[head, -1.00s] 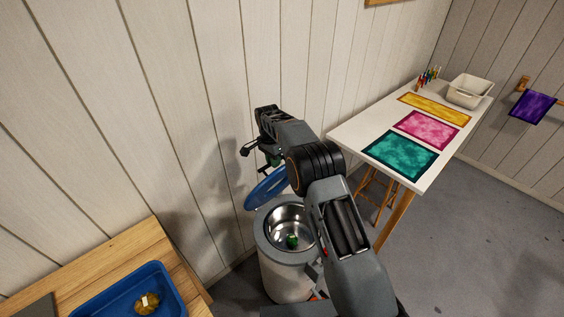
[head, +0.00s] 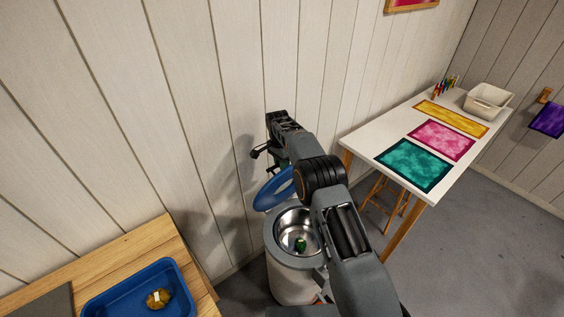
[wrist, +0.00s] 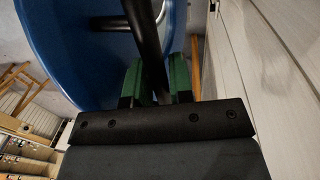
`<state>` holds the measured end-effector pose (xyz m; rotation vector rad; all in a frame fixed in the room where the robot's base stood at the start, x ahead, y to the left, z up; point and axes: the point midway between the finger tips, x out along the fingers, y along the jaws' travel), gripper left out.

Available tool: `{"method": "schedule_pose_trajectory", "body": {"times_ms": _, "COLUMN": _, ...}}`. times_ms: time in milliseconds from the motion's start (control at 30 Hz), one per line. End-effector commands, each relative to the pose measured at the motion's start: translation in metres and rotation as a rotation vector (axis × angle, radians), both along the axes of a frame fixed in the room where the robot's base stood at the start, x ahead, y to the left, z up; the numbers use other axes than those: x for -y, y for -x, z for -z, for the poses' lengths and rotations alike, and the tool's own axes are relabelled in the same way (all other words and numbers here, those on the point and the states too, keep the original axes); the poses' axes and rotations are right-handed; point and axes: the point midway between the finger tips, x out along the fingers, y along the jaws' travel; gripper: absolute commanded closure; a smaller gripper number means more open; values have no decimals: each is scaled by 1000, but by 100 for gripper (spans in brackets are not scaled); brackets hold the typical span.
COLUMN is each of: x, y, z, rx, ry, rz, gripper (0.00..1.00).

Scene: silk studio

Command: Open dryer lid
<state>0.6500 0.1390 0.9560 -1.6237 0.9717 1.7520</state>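The dryer (head: 285,277) is a pale upright cylinder with a grey rim, standing by the wall. Its round blue lid (head: 266,197) is raised and tilted up at the back, so the steel drum shows, with a small green thing (head: 300,244) inside. The lid also fills the upper left of the wrist view (wrist: 70,60). My gripper (wrist: 162,82) is at the lid, its green fingers close together with the dark lid handle (wrist: 143,35) running between them. In the head view my arm hides most of the gripper.
A wooden table (head: 150,240) with a blue tray (head: 180,275) is at lower left. A white table (head: 360,140) with teal, pink and yellow cloths and a pale bin (head: 487,101) is at right. A wooden stool (head: 378,205) stands under it. The panelled wall is close behind the lid.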

Motion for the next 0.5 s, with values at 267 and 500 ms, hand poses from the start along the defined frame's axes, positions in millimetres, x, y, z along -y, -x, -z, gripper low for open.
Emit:
{"method": "schedule_pose_trajectory", "body": {"times_ms": 267, "x": 0, "y": -2, "z": -5, "rx": 9, "ry": -1, "rz": 0, "gripper": 59}}
{"method": "schedule_pose_trajectory", "body": {"times_ms": 500, "x": -1, "y": -3, "z": -10, "rx": 14, "ry": -1, "rz": 0, "gripper": 59}}
